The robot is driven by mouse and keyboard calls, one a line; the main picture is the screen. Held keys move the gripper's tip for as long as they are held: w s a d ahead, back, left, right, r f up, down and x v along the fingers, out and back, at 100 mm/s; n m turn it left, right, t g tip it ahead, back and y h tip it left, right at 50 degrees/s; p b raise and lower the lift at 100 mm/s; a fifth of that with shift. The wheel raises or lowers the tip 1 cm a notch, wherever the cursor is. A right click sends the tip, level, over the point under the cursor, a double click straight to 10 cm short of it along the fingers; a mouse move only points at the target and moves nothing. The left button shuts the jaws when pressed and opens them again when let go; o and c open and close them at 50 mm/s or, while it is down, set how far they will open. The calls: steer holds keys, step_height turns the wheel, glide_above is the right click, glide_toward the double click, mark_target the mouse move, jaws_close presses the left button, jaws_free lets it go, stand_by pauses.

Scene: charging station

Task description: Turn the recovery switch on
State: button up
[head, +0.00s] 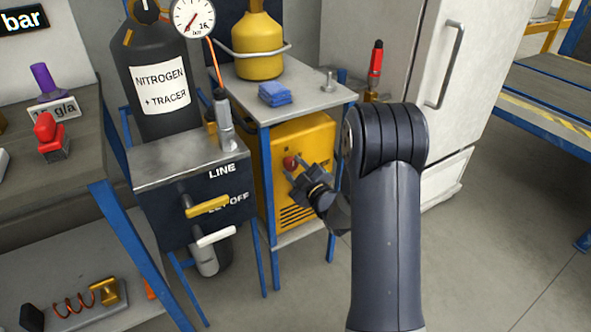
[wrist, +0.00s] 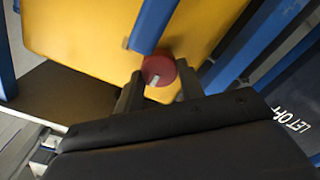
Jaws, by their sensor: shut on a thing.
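The recovery switch is a round red knob (head: 290,162) on the front of a yellow machine (head: 318,140) under the small middle table. In the wrist view the red knob (wrist: 158,69) shows a short pale mark pointing down and slightly left. My gripper (head: 294,172) is at the knob, reaching in from the right in the head view. In the wrist view the dark fingers of my gripper (wrist: 160,84) stand on either side of the knob, shut on it. The fingers partly cover its lower side.
A blue table leg (head: 267,185) stands close left of the knob and another blue leg (head: 331,195) is near my wrist. A dark box (head: 180,180) with yellow and white handles stands left. A white fridge (head: 475,70) is at right. Open floor lies in front.

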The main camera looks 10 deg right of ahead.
steer(key=m+b, duration=0.1)
steer(key=m, duration=0.4)
steer(key=shift+b, duration=0.4)
steer(key=shift+d+m, duration=0.1)
steer(key=shift+m, duration=2.5)
steer(key=o, duration=1)
steer(key=p+v, duration=0.1)
steer(key=v, duration=0.9)
steer(key=shift+s, duration=0.35)
steer(key=shift+d+r+p, duration=0.1)
steer(key=shift+d+p, duration=0.05)
steer(key=shift+p, duration=0.15)
